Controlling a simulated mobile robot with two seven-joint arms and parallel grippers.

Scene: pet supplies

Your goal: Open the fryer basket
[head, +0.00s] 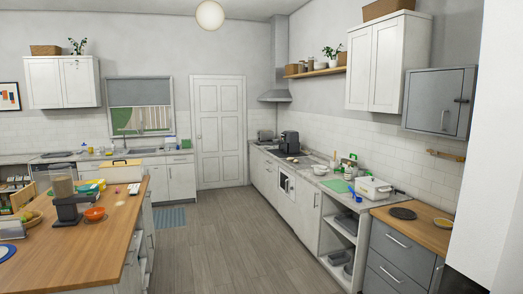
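A black boxy appliance (289,141) stands on the right-hand counter near the far corner and looks like an air fryer. It is small and distant, and I cannot tell whether its basket is open or shut. A white lidded appliance (373,190) with a handle stands nearer on the same counter. I cannot tell from here what it is. Neither of my grippers is in view.
The grey wood floor (235,240) between the island and the right-hand cabinets is clear up to the white door (219,130). A blue mat (170,217) lies by the sink cabinets.

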